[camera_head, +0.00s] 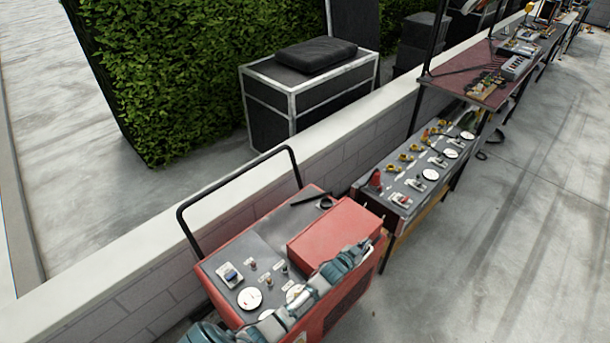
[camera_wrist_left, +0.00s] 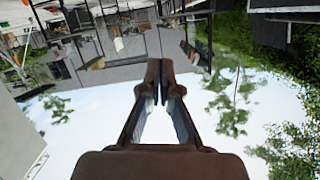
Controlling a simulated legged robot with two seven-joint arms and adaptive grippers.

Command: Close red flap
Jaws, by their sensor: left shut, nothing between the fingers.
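The red flap (camera_head: 335,228) is a flat red panel on the right part of the red machine's (camera_head: 345,298) top. From this angle I cannot tell exactly how far it is open. My left arm comes in from the bottom left, across the front of the machine. My left gripper (camera_head: 365,248) is by the near right edge of the flap; whether it touches the flap I cannot tell. In the left wrist view the fingers (camera_wrist_left: 154,75) are shut together with nothing between them, and the flap cannot be made out. My right gripper is not in view.
The machine's grey panel (camera_head: 245,257) holds switches and round dials, with a black handle bar (camera_head: 238,180) behind. A low wall (camera_head: 140,255) runs behind it. A control table (camera_head: 420,178) stands close on the right. Open pavement (camera_head: 490,270) lies at the right.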

